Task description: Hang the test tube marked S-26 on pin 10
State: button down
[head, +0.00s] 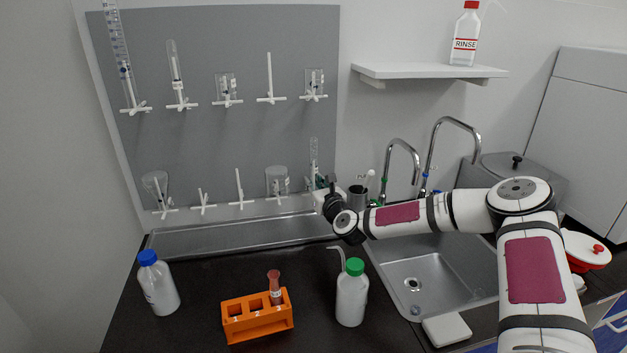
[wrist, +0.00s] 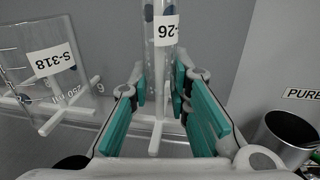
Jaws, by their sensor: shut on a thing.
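The test tube (wrist: 162,45) is clear, with a white label that shows "-26" upside down in the wrist view. My gripper (wrist: 160,88) is shut on it, teal pads on both sides. A white pin with a crossbar (wrist: 155,135) shows at the tube's lower part, between the fingers. I cannot tell whether the tube sits fully on it. In the head view the tube (head: 313,153) is upright at the right end of the board's lower row, and my gripper (head: 328,188) is there, partly hiding that pin.
A beaker marked S-318 (wrist: 52,62) hangs close on the left, by a "9". A metal cup (wrist: 288,138) stands to the right. The grey pegboard (head: 215,130) holds other glassware. Below are an orange rack (head: 258,322), a green-capped bottle (head: 352,297) and a sink (head: 440,275).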

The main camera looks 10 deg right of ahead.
aim_at(315, 159)
jog(key=shift+f+b, duration=0.45)
jog(key=shift+f, duration=0.6)
jog(key=c, duration=1.4)
grip_release()
jog(key=shift+r, duration=0.1)
notch_tip(315, 159, up, 10)
jog(key=shift+s, duration=0.1)
jog(key=s+r+p, duration=0.3)
jog(key=s+p, duration=0.1)
jog(key=s, duration=0.1)
jog(key=s+r+p, duration=0.3)
jog(key=s+p, duration=0.2)
jog(key=s, duration=0.1)
jog(key=s+r+p, duration=0.4)
jog(key=s+p, duration=0.1)
jog(key=s, duration=0.1)
jog(key=shift+w, duration=0.1)
